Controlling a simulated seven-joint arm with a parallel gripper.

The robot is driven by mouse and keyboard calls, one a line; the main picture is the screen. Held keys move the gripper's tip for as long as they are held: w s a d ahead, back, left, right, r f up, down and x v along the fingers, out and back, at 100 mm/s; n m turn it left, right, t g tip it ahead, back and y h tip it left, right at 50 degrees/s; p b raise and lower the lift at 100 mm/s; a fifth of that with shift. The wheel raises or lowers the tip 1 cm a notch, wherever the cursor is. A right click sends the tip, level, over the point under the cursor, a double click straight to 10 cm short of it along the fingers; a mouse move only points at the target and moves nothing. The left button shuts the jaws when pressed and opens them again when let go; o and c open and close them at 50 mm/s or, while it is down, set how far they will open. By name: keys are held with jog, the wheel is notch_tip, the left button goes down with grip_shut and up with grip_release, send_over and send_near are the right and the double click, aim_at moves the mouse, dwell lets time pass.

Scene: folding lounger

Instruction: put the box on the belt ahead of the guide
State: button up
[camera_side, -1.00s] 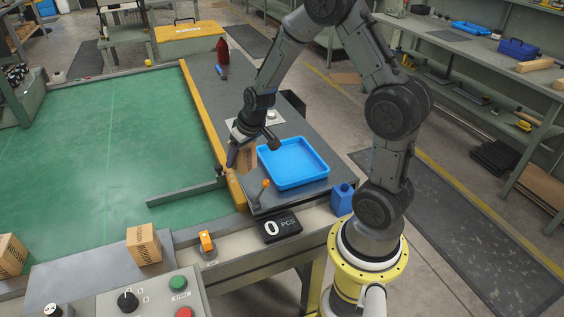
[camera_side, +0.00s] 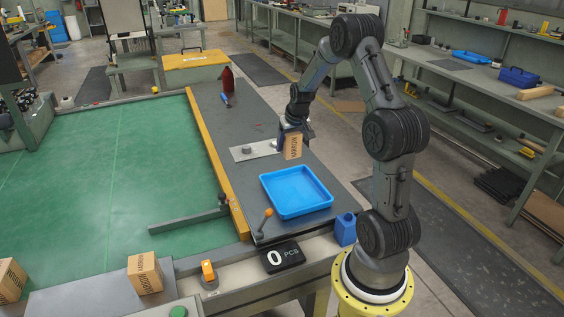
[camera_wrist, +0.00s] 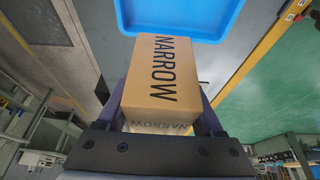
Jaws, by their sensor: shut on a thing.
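A brown cardboard box (camera_side: 293,149) marked NARROW is held in my gripper (camera_side: 292,134). My gripper is shut on it, above the dark grey side table, beyond the blue tray. In the wrist view the box (camera_wrist: 165,80) sits between the two fingers, its printed face towards the camera. The green belt (camera_side: 110,160) lies to the left, past a yellow rail. The guide (camera_side: 185,221), a dark bar, reaches out over the belt's near part from a post by the rail. My gripper is to the right of the belt and farther back than the guide.
A blue tray (camera_side: 296,192) is on the table (camera_side: 262,120). The yellow rail (camera_side: 215,160) edges the belt. A red bottle (camera_side: 227,79) stands far back. A lever with an orange knob (camera_side: 267,213) stands near the tray. Other boxes (camera_side: 145,273) sit at the front left. The belt beyond the guide is clear.

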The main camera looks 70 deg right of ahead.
send_over(280, 164)
jog(key=a, duration=0.1)
jog(key=f, duration=0.4)
jog(key=s+f, duration=0.1)
jog(key=f, duration=0.2)
jog(key=shift+f, duration=1.45)
jog(key=shift+f, duration=0.15)
jog(key=o, duration=1.5)
jog(key=shift+a, duration=0.1)
